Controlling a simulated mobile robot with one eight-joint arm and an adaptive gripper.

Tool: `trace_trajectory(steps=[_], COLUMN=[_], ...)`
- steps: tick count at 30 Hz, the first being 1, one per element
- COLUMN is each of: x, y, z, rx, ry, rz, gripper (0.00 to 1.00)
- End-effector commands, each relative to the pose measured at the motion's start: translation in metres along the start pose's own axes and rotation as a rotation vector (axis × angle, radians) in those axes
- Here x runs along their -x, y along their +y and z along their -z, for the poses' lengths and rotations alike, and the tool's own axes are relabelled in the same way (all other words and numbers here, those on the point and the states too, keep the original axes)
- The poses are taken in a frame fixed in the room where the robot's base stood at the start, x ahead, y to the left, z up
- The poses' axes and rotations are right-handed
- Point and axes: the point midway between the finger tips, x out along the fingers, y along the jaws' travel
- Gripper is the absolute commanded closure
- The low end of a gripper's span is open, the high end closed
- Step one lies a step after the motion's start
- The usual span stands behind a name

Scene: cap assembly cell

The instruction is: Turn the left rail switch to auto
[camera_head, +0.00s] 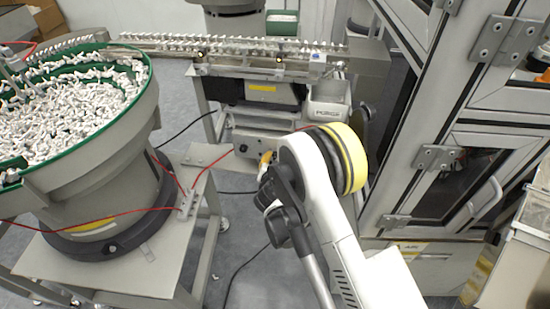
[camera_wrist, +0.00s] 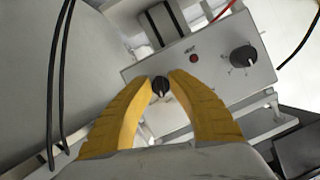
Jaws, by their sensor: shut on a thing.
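A small black switch knob (camera_wrist: 161,89) sits on a light grey control panel (camera_wrist: 215,75) in the wrist view. My gripper (camera_wrist: 161,80), with yellow fingers, is shut on this knob, one fingertip on each side. The knob's pointer and setting marks are too small or covered to read. In the head view my gripper (camera_head: 265,159) shows as a bit of yellow at the control box (camera_head: 241,134) under the rail, mostly hidden by my arm. The held knob is hidden there.
A larger black dial (camera_wrist: 243,56) and a red button (camera_wrist: 194,58) are on the same panel. The vibrating rail (camera_head: 240,48) runs above the box. A bowl feeder (camera_head: 130,125) full of white parts stands left. A framed machine cabinet (camera_head: 420,165) stands right. Red and black cables hang nearby.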

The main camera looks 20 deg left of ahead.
Motion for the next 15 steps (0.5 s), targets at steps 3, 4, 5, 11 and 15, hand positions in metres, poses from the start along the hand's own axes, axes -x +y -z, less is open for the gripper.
trace_trajectory(steps=[3,4,5,11,15], x=[-0.0005,-0.0005,-0.0006,-0.0006,-0.0006], y=[0.0002,0.0002,0.0003,0.0,-0.0001], z=[0.0004,0.0004,0.0004,0.0004,0.0003], rx=[-0.047,-0.057,-0.065,-0.103,-0.11], ry=[0.001,0.001,0.001,0.0,0.0], rz=[0.02,0.024,0.027,0.043,0.046], gripper=[1.0,1.0,1.0,1.0,1.0])
